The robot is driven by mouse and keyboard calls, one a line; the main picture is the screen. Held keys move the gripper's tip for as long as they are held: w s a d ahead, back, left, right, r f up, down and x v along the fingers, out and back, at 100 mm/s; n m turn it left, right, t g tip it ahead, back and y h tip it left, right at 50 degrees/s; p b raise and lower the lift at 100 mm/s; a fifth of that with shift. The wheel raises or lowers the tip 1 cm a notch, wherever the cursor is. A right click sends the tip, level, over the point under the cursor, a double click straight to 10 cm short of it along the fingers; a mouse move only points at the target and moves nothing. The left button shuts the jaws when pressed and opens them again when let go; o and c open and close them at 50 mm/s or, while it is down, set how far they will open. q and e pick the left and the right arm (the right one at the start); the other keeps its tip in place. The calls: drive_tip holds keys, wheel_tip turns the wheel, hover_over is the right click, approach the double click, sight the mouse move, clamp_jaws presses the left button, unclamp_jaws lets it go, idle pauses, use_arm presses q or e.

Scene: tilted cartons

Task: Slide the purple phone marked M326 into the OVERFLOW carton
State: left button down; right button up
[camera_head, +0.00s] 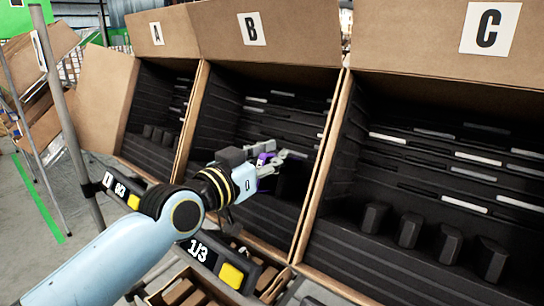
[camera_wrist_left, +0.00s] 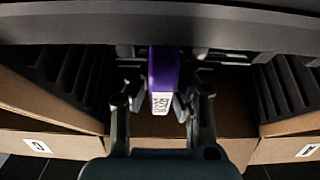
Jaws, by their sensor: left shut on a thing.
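My left gripper (camera_head: 272,165) is shut on a purple phone (camera_head: 264,158), inside the mouth of tilted carton B (camera_head: 198,110). In the left wrist view the phone (camera_wrist_left: 163,68) stands end-on between the two fingers (camera_wrist_left: 162,100), with a white printed label on its near end. The label is too small to read surely. Carton B holds black slotted racks with several thin grey and dark devices in the slots. No OVERFLOW marking is readable in either view. My right gripper is not in view.
Carton A (camera_head: 132,100) stands left of B and carton C (camera_head: 318,190) right, both with black racks. Display bars reading 1/3 (camera_head: 198,250) and 0/2 (camera_head: 119,189) sit before the cartons. A grey post (camera_head: 72,130) rises at left. Open boxes (camera_head: 158,296) lie low in front.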

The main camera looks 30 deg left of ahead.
use_arm(q)
drive_tip(key=shift+s+a+r+p, duration=0.1)
drive_tip(key=shift+s+r+p, duration=0.4)
drive_tip(key=shift+s+p, duration=0.15)
drive_tip(key=shift+s+a+r+p, duration=0.1)
drive_tip(key=shift+s+r+p, duration=0.35)
drive_tip(key=shift+s+p, duration=0.2)
drive_tip(key=shift+s+r+p, duration=0.55)
drive_tip(key=shift+s+p, duration=0.15)
drive_tip(key=shift+p, duration=0.15)
drive_tip(key=s+a+r+p, duration=0.1)
drive_tip(key=s+r+p, duration=0.4)
drive_tip(key=s+p, duration=0.4)
drive_tip(key=shift+s+a+r, duration=0.2)
drive_tip(key=shift+s+a, duration=0.05)
drive_tip(key=shift+s, duration=0.1)
